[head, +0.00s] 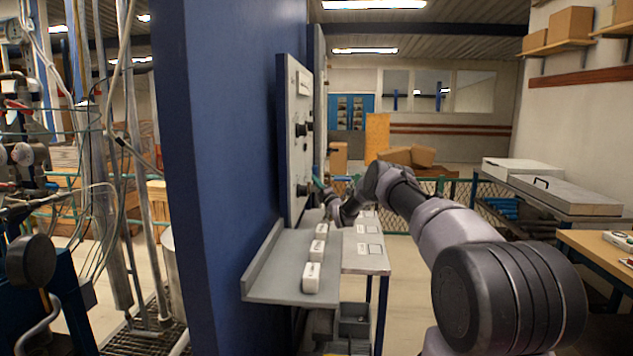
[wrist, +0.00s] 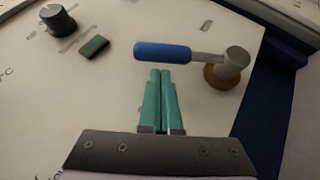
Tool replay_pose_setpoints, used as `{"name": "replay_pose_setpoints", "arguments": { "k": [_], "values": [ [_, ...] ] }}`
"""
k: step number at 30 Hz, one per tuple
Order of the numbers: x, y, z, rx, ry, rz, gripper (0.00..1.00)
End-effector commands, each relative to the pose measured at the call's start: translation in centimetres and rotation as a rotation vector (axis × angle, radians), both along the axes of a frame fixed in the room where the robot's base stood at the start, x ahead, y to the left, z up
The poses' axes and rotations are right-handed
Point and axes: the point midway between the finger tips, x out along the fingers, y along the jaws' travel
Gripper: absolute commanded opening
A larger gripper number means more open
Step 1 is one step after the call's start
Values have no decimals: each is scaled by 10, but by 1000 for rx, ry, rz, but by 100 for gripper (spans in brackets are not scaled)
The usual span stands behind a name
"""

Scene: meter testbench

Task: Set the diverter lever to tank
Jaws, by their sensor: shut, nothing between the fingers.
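The diverter lever has a blue grip (wrist: 163,52) on a grey arm that runs to a round grey hub (wrist: 236,60) over a brass-coloured base. It lies nearly level across the pale panel (wrist: 110,85) in the wrist view, grip to the left of the hub. My gripper (wrist: 161,72) has teal fingers pressed together and empty. Their tips are just below the blue grip in the picture; I cannot tell whether they touch it. In the head view my gripper (head: 319,184) is at the lower part of the upright panel (head: 298,90). The tank marking cannot be read.
A black knob (wrist: 58,20) and a dark green block (wrist: 94,46) are on the panel left of the lever. A grey shelf (head: 262,268) with several white boxes runs below the panel. A blue wall (head: 225,130) stands left of it.

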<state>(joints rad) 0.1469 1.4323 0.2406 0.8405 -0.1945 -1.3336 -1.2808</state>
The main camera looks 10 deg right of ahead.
Motion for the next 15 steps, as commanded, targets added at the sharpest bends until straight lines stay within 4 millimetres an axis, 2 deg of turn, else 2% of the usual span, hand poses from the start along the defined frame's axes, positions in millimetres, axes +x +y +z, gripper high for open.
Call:
{"name": "replay_pose_setpoints", "arguments": {
  "k": [15],
  "values": [
    [5,-4,3,0,2,-1,0]
  ]
}}
